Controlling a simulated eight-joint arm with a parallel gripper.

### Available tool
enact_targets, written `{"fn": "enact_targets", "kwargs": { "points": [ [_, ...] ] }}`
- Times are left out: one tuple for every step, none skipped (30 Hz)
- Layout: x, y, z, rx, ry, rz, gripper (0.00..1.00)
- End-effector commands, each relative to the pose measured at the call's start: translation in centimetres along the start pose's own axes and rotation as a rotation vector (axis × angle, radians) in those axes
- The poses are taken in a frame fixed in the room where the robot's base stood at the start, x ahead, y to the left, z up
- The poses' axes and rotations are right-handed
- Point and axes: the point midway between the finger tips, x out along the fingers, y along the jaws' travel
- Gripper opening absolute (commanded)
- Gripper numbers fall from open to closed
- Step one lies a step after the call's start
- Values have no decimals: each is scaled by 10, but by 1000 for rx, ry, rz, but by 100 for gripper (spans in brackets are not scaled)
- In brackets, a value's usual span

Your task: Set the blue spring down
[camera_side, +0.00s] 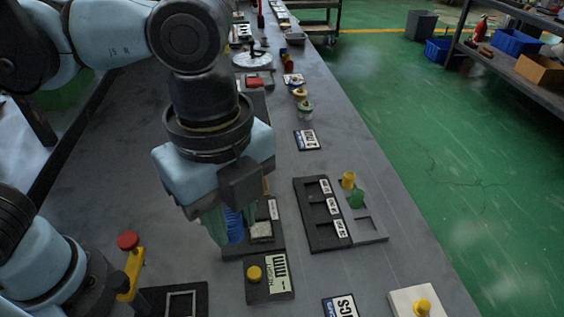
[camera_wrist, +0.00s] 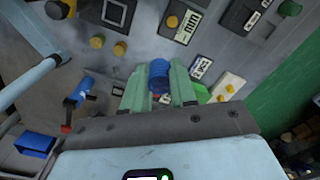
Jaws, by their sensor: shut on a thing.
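The blue spring (camera_side: 234,226) is upright between the pale green fingers of my gripper (camera_side: 222,229) in the side view. In the wrist view the blue spring (camera_wrist: 159,74) shows between both fingertips of my gripper (camera_wrist: 159,92), which is shut on it. In the side view it appears beside the left part of a dark tray (camera_side: 268,248) with a white label and a pale grey block. The fingers partly cover the spring. I cannot tell whether its lower end touches anything.
A dark gauge plate (camera_side: 281,288) with a yellow knob lies in front. A black slotted tray (camera_side: 322,236) with white labels is to the right, beside a grey plate (camera_side: 372,229) with yellow and green pieces. A red-topped yellow post (camera_side: 129,252) stands at left. Bare table lies between.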

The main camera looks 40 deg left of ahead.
Motion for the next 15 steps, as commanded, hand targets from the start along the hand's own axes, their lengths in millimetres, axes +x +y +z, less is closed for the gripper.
{"fn": "enact_targets", "kwargs": {
  "points": [
    [9,-2,1,-7,-1,-1,0],
    [13,-2,1,-9,-1,-1,0],
    [18,-2,1,-10,0,-1,0],
    [22,-2,2,-10,0,-1,0],
    [25,-2,2,-11,0,-1,0],
    [30,-2,1,-11,0,-1,0],
    [34,-3,1,-12,0,-1,0],
    [38,-3,1,-12,0,-1,0],
    [41,-3,2,-12,0,-1,0],
    [43,-3,2,-12,0,-1,0],
    [45,-3,2,-13,0,-1,0],
    [47,-3,2,-13,0,-1,0],
    [49,-4,3,-14,0,-1,0],
    [51,-6,4,-15,0,-1,0],
    [54,-9,7,-18,0,-1,0]
  ]
}}
